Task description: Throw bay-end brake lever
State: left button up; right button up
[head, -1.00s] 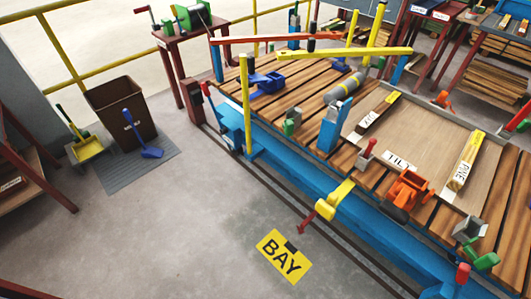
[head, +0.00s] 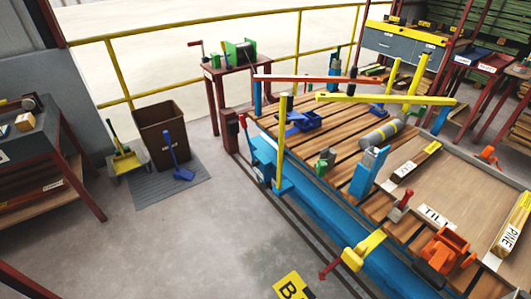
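A blue wheeled deck with wooden slats stands on floor rails. At its left end, a lever with a red grip (head: 243,122) rises from a blue bracket (head: 262,160), beside a yellow upright post (head: 281,140). On the near side, a yellow part (head: 363,250) carries a thin red handle (head: 330,268) pointing down-left, above a yellow floor sign (head: 289,286) cut off by the bottom edge. I cannot tell which of these is the brake lever. Neither gripper is in view.
A red buffer post (head: 230,130) stands at the rail end. A workbench (head: 40,140) stands farther left. The grey floor (head: 180,245) in front is clear.

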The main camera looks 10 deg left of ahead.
aim_at(248, 139)
jog(key=u, duration=1.15)
jog(key=i, duration=1.45)
jog(key=z, duration=2)
